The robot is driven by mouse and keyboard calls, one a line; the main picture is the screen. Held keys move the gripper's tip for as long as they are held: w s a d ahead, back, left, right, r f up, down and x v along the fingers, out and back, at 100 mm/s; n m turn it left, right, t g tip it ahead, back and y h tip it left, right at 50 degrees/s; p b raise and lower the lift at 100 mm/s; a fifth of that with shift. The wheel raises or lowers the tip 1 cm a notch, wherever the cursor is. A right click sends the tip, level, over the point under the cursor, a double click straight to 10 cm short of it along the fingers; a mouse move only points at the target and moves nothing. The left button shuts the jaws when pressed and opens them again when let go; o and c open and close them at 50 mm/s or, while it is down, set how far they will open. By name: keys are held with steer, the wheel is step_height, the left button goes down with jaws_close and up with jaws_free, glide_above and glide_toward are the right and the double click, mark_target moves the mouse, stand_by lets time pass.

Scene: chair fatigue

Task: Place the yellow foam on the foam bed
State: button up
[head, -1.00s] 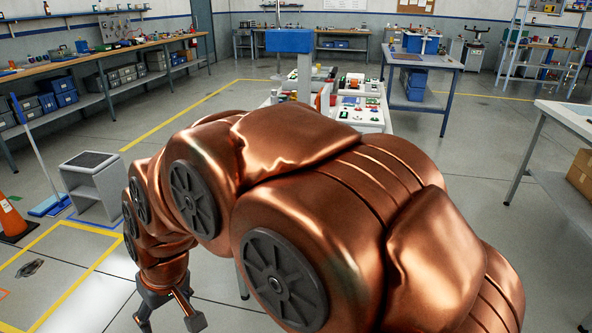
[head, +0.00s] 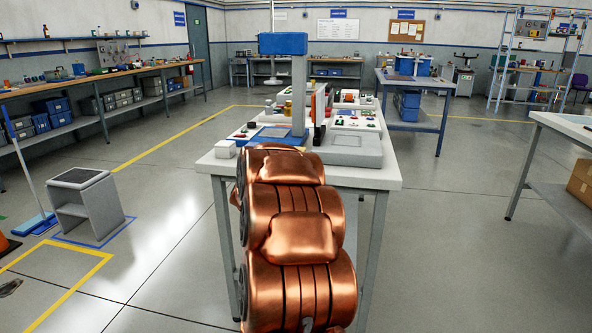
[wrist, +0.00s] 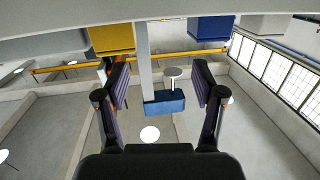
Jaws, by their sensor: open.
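My gripper (wrist: 161,82) is open in the wrist view, with its two dark fingers apart and nothing between them. In the head view it is hidden behind my copper arm. I cannot make out the yellow foam in the head view. A yellow box-like shape (wrist: 112,38) shows at the top of the wrist view, but I cannot tell what it is. I cannot identify the foam bed for certain. A grey tray-like block (head: 352,150) lies on the near end of the white table (head: 385,179), right of my arm.
A machine with a blue head (head: 283,43) stands on the white table. A small white block (head: 225,149) is at its near left corner. A grey stool-like cabinet (head: 88,203) stands at left. A workbench (head: 135,72) lines the left wall.

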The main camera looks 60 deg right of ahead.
steer(key=shift+s+d+f+m+g+h+b, duration=0.1)
steer(key=shift+s+d+m+g+h+b, duration=0.2)
steer(key=shift+d, duration=1.5)
steer(key=shift+s+d+f+m+g+h+b, duration=0.15)
steer(key=shift+s+d+g+h+b, duration=0.15)
steer(key=shift+d, duration=1.55)
steer(key=shift+s+d+r+m+g+h+b, duration=0.1)
steer(key=shift+s+d+m+g+h+b, duration=0.2)
steer(key=shift+d, duration=1.5)
steer(key=shift+w+d, duration=0.25)
steer(key=shift+d, duration=0.2)
steer(key=shift+c, duration=0.3)
steer(key=c, duration=0.8)
steer(key=shift+r, duration=0.25)
steer(key=shift+c, duration=0.6)
steer(key=shift+r+p, duration=0.8)
steer(key=shift+r, duration=0.75)
steer(key=s+a+r+p, duration=0.1)
steer(key=s+a, duration=0.8)
steer(key=a, duration=0.4)
steer(key=shift+s+r, duration=0.2)
steer(key=shift+r, duration=0.1)
